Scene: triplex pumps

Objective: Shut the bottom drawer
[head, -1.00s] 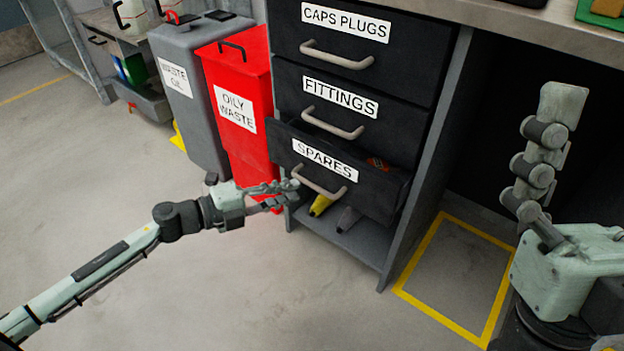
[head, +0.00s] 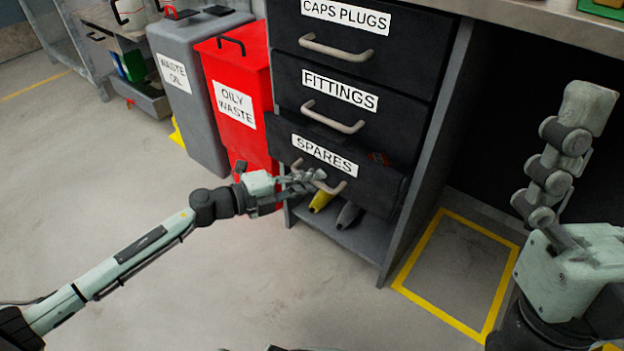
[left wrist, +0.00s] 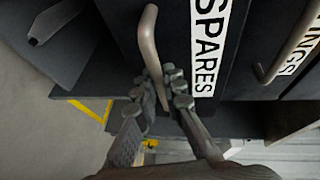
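The bottom drawer (head: 375,190) is black, carries a SPARES label and stands slightly out from the cabinet front. Its curved beige handle (head: 320,181) also shows in the left wrist view (left wrist: 149,45). My left gripper (head: 305,177) is at this handle, in front of the drawer. In the left wrist view its fingers (left wrist: 165,78) are apart, with the lower end of the handle between their tips; firm contact cannot be told.
The FITTINGS drawer (head: 375,110) and CAPS PLUGS drawer (head: 410,45) above look shut. A red oily waste bin (head: 240,90) stands close left of the cabinet. A yellow item (head: 322,200) and a grey one lie on the shelf below. Open floor lies in front.

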